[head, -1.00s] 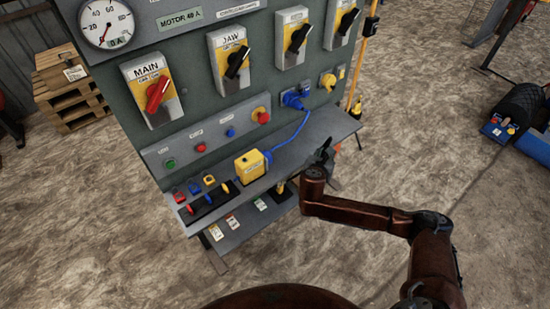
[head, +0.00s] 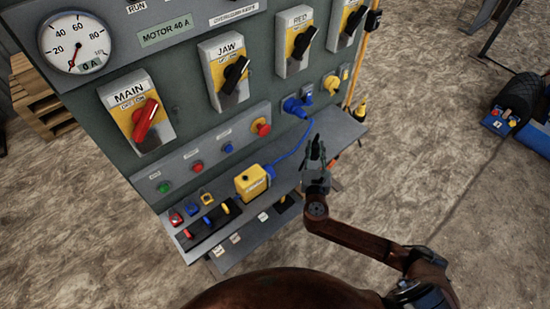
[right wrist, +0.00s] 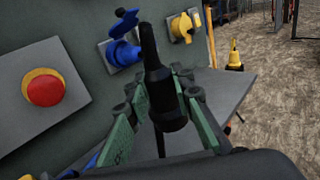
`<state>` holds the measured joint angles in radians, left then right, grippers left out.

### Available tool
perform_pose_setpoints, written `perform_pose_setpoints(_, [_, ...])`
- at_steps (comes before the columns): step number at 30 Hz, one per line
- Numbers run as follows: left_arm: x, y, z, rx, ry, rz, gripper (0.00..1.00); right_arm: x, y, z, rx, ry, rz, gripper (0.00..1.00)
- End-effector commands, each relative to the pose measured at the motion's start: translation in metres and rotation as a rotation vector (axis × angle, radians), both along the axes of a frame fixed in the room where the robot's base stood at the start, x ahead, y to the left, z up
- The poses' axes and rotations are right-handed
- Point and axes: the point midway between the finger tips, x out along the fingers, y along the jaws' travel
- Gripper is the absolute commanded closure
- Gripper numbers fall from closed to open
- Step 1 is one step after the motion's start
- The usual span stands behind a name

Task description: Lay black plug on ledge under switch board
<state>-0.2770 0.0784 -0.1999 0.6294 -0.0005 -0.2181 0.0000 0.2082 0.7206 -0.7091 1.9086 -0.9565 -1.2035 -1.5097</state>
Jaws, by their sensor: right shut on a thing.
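The black plug (right wrist: 160,90) stands roughly upright between the green-padded fingers of my right gripper (right wrist: 162,100) in the right wrist view. The gripper is shut on it. In the head view my right gripper (head: 315,152) is at the front edge of the grey ledge (head: 341,126), toward its right part; its height above the ledge is hard to judge. The switch board (head: 190,118) rises behind the ledge, with a red MAIN switch (head: 145,118) and several black-handled switches. The ledge also shows behind the plug in the right wrist view (right wrist: 222,90). My left gripper is out of view.
A yellow box (head: 251,183) sits on the ledge, its blue cable running to a blue socket (head: 295,106). Several coloured padlocks lie at the ledge's left end. A yellow socket (head: 332,84) is right of the blue one. The ledge's right end looks clear.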

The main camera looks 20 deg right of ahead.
Motion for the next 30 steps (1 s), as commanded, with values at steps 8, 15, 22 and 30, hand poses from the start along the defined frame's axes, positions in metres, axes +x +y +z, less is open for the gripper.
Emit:
perform_pose_setpoints(8, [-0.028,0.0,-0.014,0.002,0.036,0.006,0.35,0.03,-0.029,-0.021,-0.009,-0.008,-0.002,1.0])
perform_pose_setpoints(15, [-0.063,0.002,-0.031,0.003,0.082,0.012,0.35,0.069,-0.068,-0.05,-0.007,-0.005,-0.002,1.0])
perform_pose_setpoints(22, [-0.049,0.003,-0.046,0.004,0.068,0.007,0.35,0.089,-0.087,-0.085,-0.005,-0.006,-0.001,1.0])
perform_pose_setpoints(30, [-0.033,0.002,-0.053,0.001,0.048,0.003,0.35,0.097,-0.096,-0.098,-0.004,-0.007,-0.001,1.0])
